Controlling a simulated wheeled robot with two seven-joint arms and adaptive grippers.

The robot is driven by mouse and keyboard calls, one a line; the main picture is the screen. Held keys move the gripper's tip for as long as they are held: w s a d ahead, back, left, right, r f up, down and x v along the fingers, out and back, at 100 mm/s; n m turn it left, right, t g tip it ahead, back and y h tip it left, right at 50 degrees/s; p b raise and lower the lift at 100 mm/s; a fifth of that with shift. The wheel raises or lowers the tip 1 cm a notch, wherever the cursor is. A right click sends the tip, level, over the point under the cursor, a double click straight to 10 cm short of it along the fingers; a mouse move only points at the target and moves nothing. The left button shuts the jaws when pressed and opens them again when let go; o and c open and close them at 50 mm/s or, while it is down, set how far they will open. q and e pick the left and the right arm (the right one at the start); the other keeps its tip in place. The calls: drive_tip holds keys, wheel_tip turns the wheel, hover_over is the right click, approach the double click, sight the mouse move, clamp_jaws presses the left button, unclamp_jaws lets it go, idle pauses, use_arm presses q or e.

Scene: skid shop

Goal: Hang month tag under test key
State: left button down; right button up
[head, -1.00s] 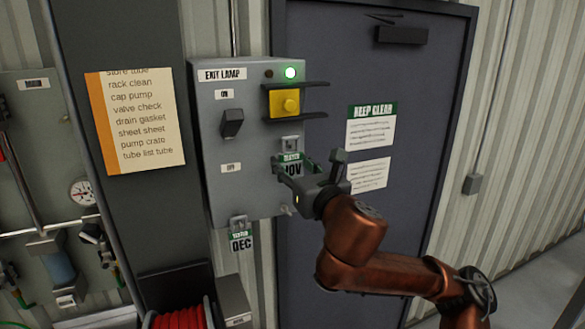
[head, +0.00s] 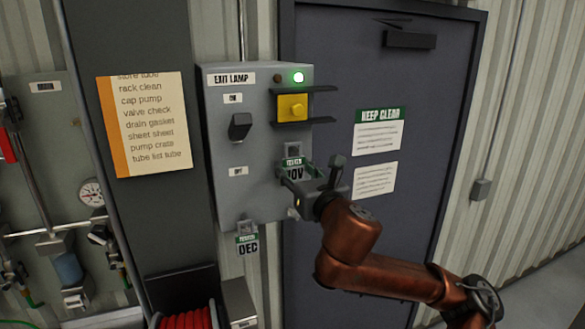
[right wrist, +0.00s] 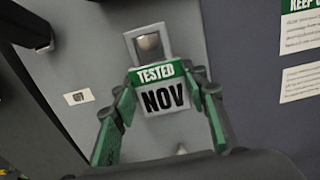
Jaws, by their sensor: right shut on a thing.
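The month tag (head: 294,173), white with a green TESTED band and the word NOV, is in my right gripper (head: 310,180) at the front of the grey panel. Whether a hook bears the tag cannot be told. My left gripper is not in view.
The grey panel (head: 222,200) carries a black rocker switch (head: 240,126), a yellow button (head: 293,107) between two dark guards and a lit green lamp (head: 298,77). A DEC tag (head: 247,246) hangs below its lower edge. A dark door (head: 440,120) stands to the right.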

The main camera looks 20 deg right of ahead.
idle(0.3)
drive_tip(key=o, duration=1.2)
drive_tip(key=shift+c, duration=0.2)
